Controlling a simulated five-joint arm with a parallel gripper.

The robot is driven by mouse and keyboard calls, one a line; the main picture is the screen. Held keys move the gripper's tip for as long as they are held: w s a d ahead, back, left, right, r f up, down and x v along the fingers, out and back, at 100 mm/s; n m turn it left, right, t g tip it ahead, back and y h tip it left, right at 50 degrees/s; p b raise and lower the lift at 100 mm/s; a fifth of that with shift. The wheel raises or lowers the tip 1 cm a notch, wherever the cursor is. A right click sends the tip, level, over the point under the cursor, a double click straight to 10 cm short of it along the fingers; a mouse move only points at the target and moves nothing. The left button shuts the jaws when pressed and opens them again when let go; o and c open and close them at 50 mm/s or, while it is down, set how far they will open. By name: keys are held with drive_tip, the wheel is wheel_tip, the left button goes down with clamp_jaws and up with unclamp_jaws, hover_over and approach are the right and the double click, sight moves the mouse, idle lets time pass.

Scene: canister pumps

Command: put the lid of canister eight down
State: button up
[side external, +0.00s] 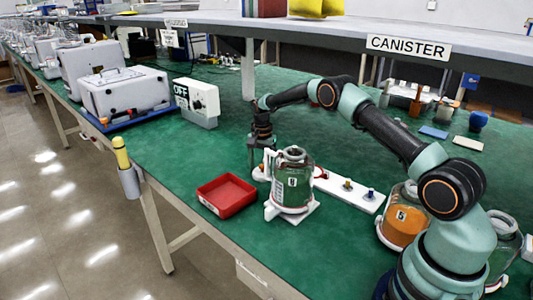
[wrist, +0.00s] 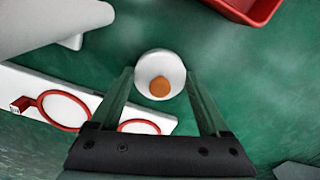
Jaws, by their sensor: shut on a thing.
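My gripper (side external: 257,163) points down beside the labelled glass canister (side external: 293,180), to its left and a little behind. In the wrist view, my two fingers (wrist: 160,82) stand on either side of a round white lid (wrist: 146,65) with an orange centre and are shut on it. The lid is small and partly hidden in the side view, so I cannot tell whether it touches the table. The canister stands upright in a white holder, and its label looks like an 8, but is too small to be sure.
A red tray (side external: 226,195) lies left of the canister. A white strip (side external: 347,188) with small coloured parts runs to the right; red rings (wrist: 66,110) show on white in the wrist view. A canister with orange contents (side external: 403,222) stands near my base. A control box (side external: 197,103) stands behind.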

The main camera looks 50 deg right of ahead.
drive_tip(key=o, duration=1.2)
drive_tip(key=shift+c, duration=0.2)
drive_tip(key=shift+r, duration=0.1)
wheel_tip(320, 180, up, 12)
wheel_tip(320, 180, up, 8)
drive_tip(key=n+t, duration=0.1)
drive_tip(key=n, duration=0.2)
hover_over(262, 165)
drive_tip(key=s+a, duration=0.3)
drive_tip(key=a, duration=0.1)
drive_tip(key=s+a+r+n+t, duration=0.2)
drive_tip(key=s+a+r+n, duration=0.25)
drive_tip(key=s+r, duration=0.25)
drive_tip(key=s+a+f+n+t, duration=0.1)
drive_tip(key=s+a+n, duration=0.2)
drive_tip(key=s, duration=0.5)
drive_tip(key=s+a+f+n+t, duration=0.1)
drive_tip(key=s+a+n, duration=0.2)
drive_tip(key=s, duration=0.5)
drive_tip(key=shift+s+a+f+n+t, duration=0.25)
drive_tip(key=shift+f+n+t, duration=0.05)
drive_tip(key=shift+f+n, duration=0.15)
